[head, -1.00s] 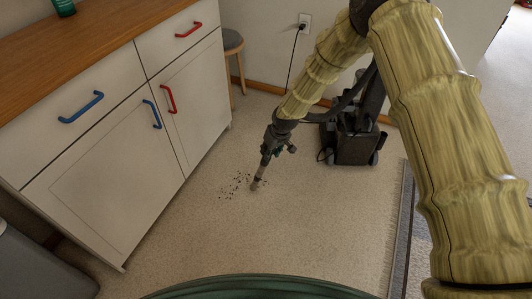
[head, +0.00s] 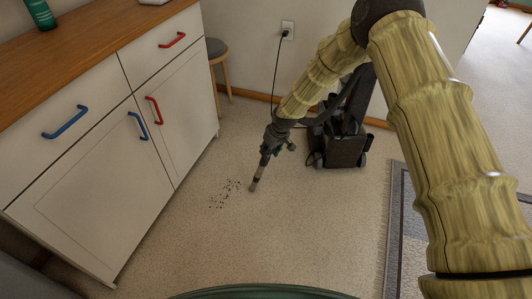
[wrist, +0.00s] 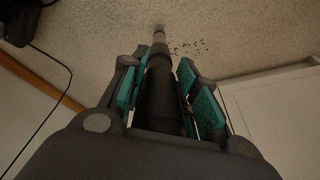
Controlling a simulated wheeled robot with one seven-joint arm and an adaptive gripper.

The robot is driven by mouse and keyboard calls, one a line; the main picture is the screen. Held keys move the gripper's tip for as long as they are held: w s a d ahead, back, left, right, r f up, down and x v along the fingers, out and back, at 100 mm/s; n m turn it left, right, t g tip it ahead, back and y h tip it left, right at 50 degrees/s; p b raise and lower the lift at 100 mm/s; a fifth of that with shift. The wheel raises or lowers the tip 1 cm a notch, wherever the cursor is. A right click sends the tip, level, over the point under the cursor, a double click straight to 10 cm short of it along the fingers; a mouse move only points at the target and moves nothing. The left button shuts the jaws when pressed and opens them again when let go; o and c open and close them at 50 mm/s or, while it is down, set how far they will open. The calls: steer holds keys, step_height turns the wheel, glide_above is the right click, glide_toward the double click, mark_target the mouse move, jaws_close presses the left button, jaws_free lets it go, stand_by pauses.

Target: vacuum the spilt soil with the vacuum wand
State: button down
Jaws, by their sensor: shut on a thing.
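The spilt soil (head: 225,193) is a scatter of dark specks on the pale carpet, in front of the white cabinet. It also shows in the wrist view (wrist: 188,47), right of the wand's end. My gripper (head: 270,150) is shut on the dark vacuum wand (head: 256,178). The wand points down, and its lighter tip is at the carpet just right of the specks. In the wrist view the wand (wrist: 158,85) runs between the teal finger pads. The black vacuum body (head: 340,148) stands upright behind my gripper, by the wall.
A white cabinet (head: 95,190) with red and blue handles stands at the left. A round stool (head: 217,50) is by the wall. A cord runs from the outlet (head: 287,30) down towards the vacuum. A grey-bordered rug (head: 397,215) lies at the right. Carpet before the soil is clear.

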stand_by(0.3)
steer(key=w+a, duration=0.2)
steer(key=a, duration=0.4)
steer(key=shift+a+b, duration=0.3)
steer(key=shift+a, duration=0.05)
stand_by(0.4)
stand_by(0.4)
steer(key=s+a+p, duration=0.2)
steer(key=s+p, duration=0.1)
steer(key=s, duration=0.3)
steer(key=shift+p, duration=0.35)
steer(key=shift+a, duration=0.1)
stand_by(0.4)
steer(key=s+a+p, duration=0.1)
steer(key=s+a, duration=0.3)
steer(key=a, duration=0.4)
steer(key=shift+s+a, duration=0.15)
steer(key=shift+a, duration=0.15)
stand_by(0.7)
